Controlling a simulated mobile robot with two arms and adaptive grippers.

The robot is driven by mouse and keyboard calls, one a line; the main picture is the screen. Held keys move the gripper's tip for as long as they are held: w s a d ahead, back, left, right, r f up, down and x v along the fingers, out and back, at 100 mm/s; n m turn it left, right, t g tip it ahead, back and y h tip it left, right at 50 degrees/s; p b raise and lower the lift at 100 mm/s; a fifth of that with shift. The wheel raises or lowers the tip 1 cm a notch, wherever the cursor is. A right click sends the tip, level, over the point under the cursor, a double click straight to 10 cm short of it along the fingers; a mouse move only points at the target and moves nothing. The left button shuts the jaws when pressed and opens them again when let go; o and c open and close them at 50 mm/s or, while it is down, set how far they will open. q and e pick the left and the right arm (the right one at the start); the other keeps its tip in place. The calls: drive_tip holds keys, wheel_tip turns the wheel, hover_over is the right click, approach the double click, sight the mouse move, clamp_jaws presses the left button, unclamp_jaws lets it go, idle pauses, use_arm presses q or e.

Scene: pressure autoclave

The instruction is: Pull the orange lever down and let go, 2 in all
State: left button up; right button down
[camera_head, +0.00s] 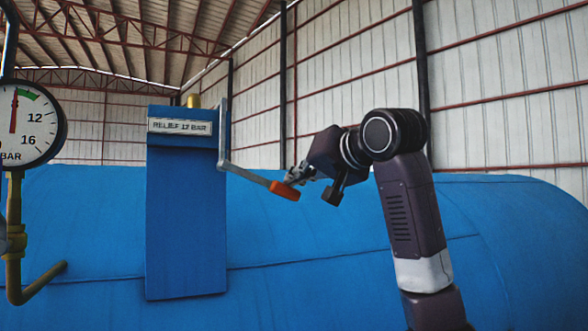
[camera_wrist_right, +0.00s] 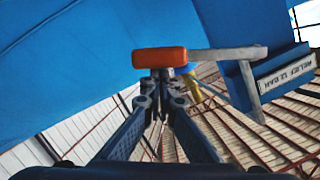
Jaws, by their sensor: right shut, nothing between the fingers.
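The lever has an orange grip (camera_head: 285,191) at the end of a grey arm, which slopes down to the right from the blue relief box (camera_head: 186,220). In the right wrist view the orange grip (camera_wrist_right: 158,57) lies across, just beyond the fingertips. My right gripper (camera_head: 294,178) is shut and empty, with its fingertips at the upper side of the orange grip in the head view. It also shows in the right wrist view (camera_wrist_right: 160,90), fingers together. Tips and grip look touching or very close; I cannot tell which. My left gripper is not in view.
A pressure gauge (camera_head: 25,122) on a yellow pipe (camera_head: 14,240) stands at the left, its needle pointing nearly straight up. The large blue vessel (camera_head: 330,280) fills the lower background. A "RELIEF 12 BAR" label (camera_head: 180,126) is on the box. Open air lies around the grip.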

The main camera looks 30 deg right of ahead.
sight(288, 194)
drive_tip(key=f+b, duration=0.1)
drive_tip(key=a+f+b, duration=0.1)
drive_tip(key=f, duration=0.1)
drive_tip(key=shift+f+m+b, duration=0.15)
drive_tip(key=shift+m+b, duration=0.15)
drive_tip(key=shift+m, duration=0.1)
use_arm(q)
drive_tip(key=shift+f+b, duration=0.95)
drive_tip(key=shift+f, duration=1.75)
use_arm(e)
drive_tip(key=shift+a+f+m+y, duration=0.3)
drive_tip(key=shift+f+m, duration=0.4)
drive_tip(key=shift+w+f, duration=0.1)
drive_tip(key=shift+f, duration=0.05)
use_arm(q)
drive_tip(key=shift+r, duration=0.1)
